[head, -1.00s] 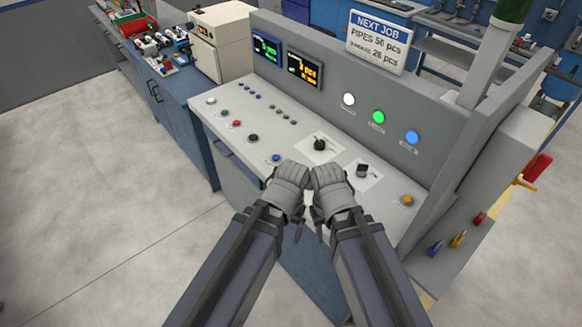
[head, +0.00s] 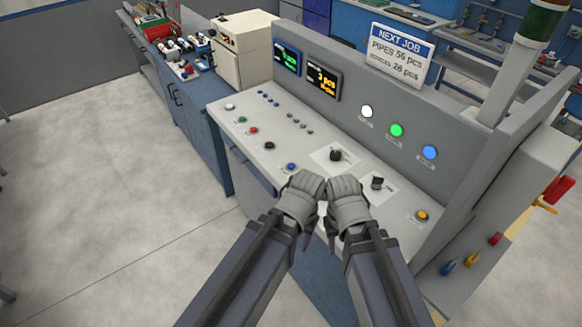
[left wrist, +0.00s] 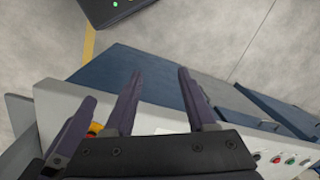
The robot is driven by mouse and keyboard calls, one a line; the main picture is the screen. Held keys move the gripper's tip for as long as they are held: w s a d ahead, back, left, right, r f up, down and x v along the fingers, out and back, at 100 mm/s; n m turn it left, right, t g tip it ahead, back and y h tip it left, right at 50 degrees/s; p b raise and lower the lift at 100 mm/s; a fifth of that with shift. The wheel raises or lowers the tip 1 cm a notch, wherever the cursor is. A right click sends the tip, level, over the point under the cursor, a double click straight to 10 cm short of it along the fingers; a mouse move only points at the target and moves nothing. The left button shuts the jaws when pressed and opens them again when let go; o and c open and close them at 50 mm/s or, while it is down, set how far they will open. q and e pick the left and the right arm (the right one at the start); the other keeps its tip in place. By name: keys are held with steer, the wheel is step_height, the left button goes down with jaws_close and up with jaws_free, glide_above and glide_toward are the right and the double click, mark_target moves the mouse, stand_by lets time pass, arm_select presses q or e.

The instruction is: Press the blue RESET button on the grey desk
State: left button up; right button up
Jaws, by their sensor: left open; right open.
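The blue button (head: 291,166) sits near the front edge of the grey desk (head: 225,113), last in a row of coloured buttons. Its label is too small to read. My left gripper (head: 307,238) hangs in front of the desk, nearer me than the blue button and apart from it; its open, empty fingers (left wrist: 158,95) show in the left wrist view. My right gripper (head: 331,228) is beside it, also open and apart from the button. The grey wrist parts of both arms overlap the desk's front edge in the head view.
White, green, red and black buttons line the desk's front left. Two dark knobs (head: 336,155) and a yellow button (head: 422,215) lie to the right. The back panel carries white, green and blue round lamps (head: 430,152). Floor at the left is clear.

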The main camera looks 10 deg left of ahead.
arm_select(q)
jaws_close()
stand_by(1.3)
